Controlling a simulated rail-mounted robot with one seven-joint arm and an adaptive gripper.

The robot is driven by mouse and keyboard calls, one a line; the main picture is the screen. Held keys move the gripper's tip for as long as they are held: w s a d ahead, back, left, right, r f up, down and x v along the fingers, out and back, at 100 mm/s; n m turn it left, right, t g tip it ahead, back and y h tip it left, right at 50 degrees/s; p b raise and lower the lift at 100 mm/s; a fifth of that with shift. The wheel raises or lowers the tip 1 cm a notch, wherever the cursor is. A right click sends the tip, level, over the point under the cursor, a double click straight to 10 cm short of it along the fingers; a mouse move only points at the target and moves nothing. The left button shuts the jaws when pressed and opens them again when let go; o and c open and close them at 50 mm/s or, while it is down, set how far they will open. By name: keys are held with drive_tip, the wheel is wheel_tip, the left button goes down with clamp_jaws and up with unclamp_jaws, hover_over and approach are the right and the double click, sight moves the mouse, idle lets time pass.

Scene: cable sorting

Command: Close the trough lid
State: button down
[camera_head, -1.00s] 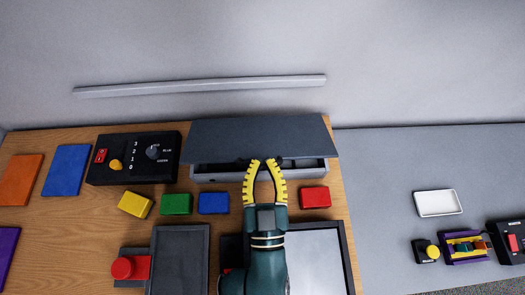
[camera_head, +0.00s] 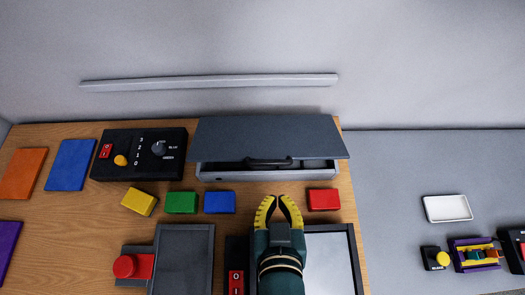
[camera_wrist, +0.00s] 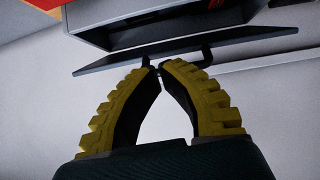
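The trough (camera_head: 210,174) stands at the back of the wooden table. Its dark grey lid (camera_head: 270,132) is raised and tilted, with a dark gap between the lid's front edge and the trough front. A black bar handle (camera_head: 268,161) is on the lid's front edge. My gripper (camera_head: 277,197), with yellow ribbed fingers, is in front of the trough, apart from the handle. Its fingertips are a small gap apart with nothing between them. In the wrist view, the fingertips (camera_wrist: 158,68) appear in front of the lid (camera_wrist: 190,46) and handle.
Yellow (camera_head: 139,201), green (camera_head: 182,202), blue (camera_head: 220,202) and red (camera_head: 324,199) blocks lie in front of the trough. A black control box (camera_head: 138,155) stands left of it. A dark panel (camera_head: 183,258) and a pale screen (camera_head: 331,262) lie nearer. A grey surface with a white tray (camera_head: 447,208) is at right.

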wheel_tip(320, 180, up, 9)
drive_tip(key=w+a+t, duration=0.1)
drive_tip(key=t, duration=0.1)
hover_over(272, 163)
drive_tip(key=f, duration=0.3)
drive_tip(key=shift+w+a+f+y+b, duration=0.1)
drive_tip(key=shift+w+f+y+b, duration=0.2)
drive_tip(key=shift+f+y, duration=0.1)
drive_tip(key=f, duration=0.1)
drive_tip(key=f+b, duration=0.1)
drive_tip(key=f, duration=0.2)
drive_tip(key=shift+s, duration=0.25)
